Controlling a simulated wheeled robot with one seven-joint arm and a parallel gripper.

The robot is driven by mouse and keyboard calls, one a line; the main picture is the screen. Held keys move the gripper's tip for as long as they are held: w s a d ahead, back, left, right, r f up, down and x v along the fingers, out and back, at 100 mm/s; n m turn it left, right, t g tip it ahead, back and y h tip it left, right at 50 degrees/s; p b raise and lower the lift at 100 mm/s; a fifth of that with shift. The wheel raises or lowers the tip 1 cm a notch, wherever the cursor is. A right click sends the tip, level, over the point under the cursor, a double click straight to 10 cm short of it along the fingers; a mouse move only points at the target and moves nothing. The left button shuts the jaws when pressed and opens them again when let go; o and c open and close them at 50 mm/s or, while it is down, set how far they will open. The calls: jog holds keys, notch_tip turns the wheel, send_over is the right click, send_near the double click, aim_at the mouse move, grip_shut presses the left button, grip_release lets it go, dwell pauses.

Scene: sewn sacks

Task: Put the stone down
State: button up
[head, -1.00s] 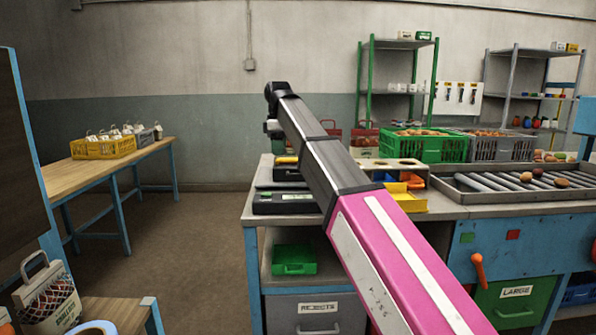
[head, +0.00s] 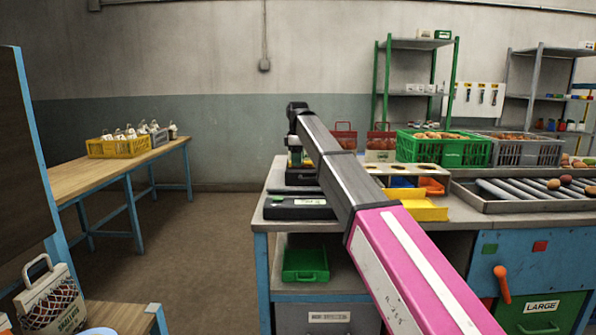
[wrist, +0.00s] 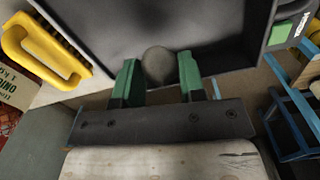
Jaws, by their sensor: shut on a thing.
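A round grey stone (wrist: 158,65) sits between the two green fingers of my gripper (wrist: 158,76) in the wrist view. The fingers are shut on its sides. Beyond the stone is a dark flat surface with a raised edge (wrist: 100,25), and I cannot tell whether the stone touches it. In the head view my arm reaches over the left end of the workbench (head: 262,245). The stone cannot be made out there.
A dark device (head: 300,208) with a green button stands at the bench's front left corner. A yellow handle (wrist: 45,52) is close on the left in the wrist view. A yellow bin (head: 424,208), a green crate (head: 445,150) and a roller tray (head: 522,203) stand farther right.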

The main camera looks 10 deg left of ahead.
jog(key=shift+w+f, duration=0.1)
jog(key=shift+f, duration=1.95)
jog(key=shift+f, duration=0.1)
jog(key=o, duration=0.9)
jog(key=shift+o, duration=0.2)
notch_tip(320, 180, up, 12)
jog(key=shift+r, duration=0.1)
